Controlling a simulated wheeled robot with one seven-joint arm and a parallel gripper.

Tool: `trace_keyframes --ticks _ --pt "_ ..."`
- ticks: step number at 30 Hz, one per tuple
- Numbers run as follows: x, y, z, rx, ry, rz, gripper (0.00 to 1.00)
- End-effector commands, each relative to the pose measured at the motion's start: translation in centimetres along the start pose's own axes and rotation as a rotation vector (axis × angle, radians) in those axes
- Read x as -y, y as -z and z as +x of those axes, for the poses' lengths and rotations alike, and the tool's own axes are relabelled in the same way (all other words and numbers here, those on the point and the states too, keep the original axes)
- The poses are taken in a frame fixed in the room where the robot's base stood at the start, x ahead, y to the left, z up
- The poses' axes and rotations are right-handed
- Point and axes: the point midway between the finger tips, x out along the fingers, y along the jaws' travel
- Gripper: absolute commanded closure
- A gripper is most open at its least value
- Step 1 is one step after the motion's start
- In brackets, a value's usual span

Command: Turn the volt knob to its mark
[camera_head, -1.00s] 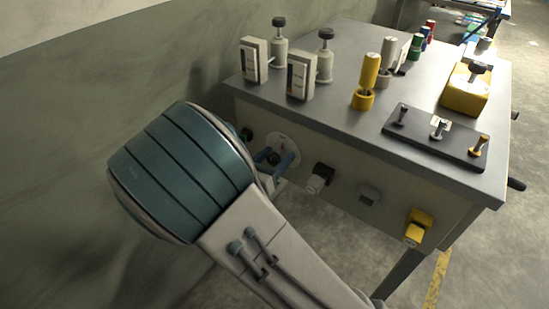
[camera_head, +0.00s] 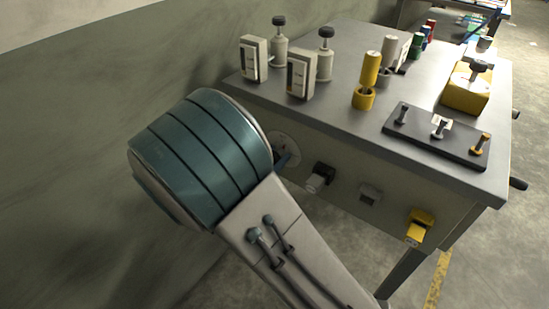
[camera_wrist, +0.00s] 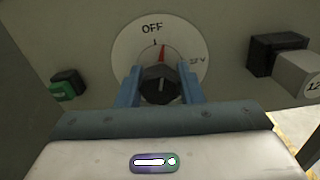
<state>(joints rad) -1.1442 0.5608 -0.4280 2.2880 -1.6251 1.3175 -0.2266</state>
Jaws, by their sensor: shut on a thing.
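The volt knob (camera_wrist: 159,84) is a dark ribbed knob on a round pale dial (camera_wrist: 128,52) in the wrist view. The dial reads "OFF" at the top and has a volt label at the right. A thin red line (camera_wrist: 163,52) stands just above the knob, slightly right of the short black tick under "OFF". My gripper (camera_wrist: 160,92) has its blue fingers on either side of the knob and is shut on it. In the head view, part of the dial (camera_head: 284,141) shows on the bench's front panel, and my arm hides the knob.
A green button (camera_wrist: 65,86) is left of the dial. A black and grey block (camera_wrist: 281,62) is close on the right. The yellow switch (camera_head: 417,228) is farther right on the panel. The bench top (camera_head: 330,115) carries several fixtures, including a dark tray (camera_head: 420,135).

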Motion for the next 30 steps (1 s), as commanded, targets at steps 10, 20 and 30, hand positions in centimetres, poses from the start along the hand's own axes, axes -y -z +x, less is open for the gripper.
trace_keyframes --ticks 10,20,30 --pt "-0.02 0.34 -0.01 0.0 -0.001 0.334 0.89" --pt "-0.02 0.49 0.0 0.0 -0.001 0.649 0.89" --pt "-0.06 0.54 -0.02 0.0 -0.002 0.959 0.89"
